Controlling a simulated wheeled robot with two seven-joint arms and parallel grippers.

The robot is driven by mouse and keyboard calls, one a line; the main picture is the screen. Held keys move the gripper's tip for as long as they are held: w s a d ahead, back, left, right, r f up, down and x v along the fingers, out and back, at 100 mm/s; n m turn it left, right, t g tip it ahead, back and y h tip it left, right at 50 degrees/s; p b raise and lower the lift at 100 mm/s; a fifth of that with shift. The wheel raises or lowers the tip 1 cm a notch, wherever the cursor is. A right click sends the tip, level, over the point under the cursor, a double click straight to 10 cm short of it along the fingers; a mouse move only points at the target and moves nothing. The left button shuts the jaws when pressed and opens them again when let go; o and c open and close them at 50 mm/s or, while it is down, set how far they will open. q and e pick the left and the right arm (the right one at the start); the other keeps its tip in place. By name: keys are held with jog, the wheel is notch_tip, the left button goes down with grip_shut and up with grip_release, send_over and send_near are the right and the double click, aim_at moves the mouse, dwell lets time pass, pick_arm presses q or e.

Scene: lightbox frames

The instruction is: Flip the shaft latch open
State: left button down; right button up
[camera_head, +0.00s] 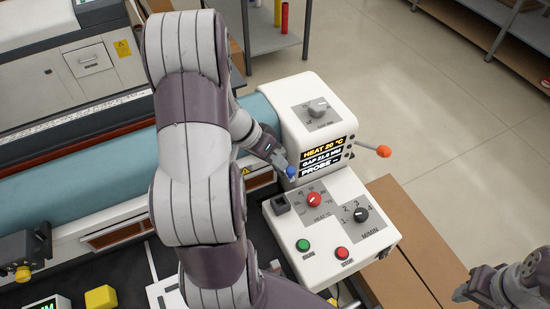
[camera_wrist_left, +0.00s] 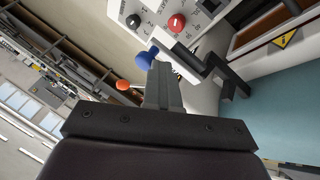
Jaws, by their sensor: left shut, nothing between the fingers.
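A blue knob (camera_head: 291,171), which looks like the handle of the shaft latch, sits at the front of the white control housing, at the roller's right end. It also shows in the left wrist view (camera_wrist_left: 146,60), just beyond the fingertips. My left gripper (camera_head: 283,163) is shut and empty, with its tips right at the knob; I cannot tell whether they touch. Its closed fingers (camera_wrist_left: 163,85) point toward the panel in the wrist view. A dark angled bracket (camera_wrist_left: 228,78) lies to the right of the fingers there. My right gripper (camera_head: 462,290) is at the lower right, far from the latch.
A lever with an orange knob (camera_head: 383,151) sticks out of the housing's right side. The white control panel (camera_head: 330,228) below carries dials and green and red buttons. The blue-green roller (camera_head: 80,183) runs left behind my left arm. Open floor lies to the right.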

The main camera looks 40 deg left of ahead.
pick_arm(q)
jog(key=p+v, duration=0.5)
jog(key=v, duration=0.7)
jog(key=shift+r, duration=0.3)
jog(key=shift+s+a, duration=0.15)
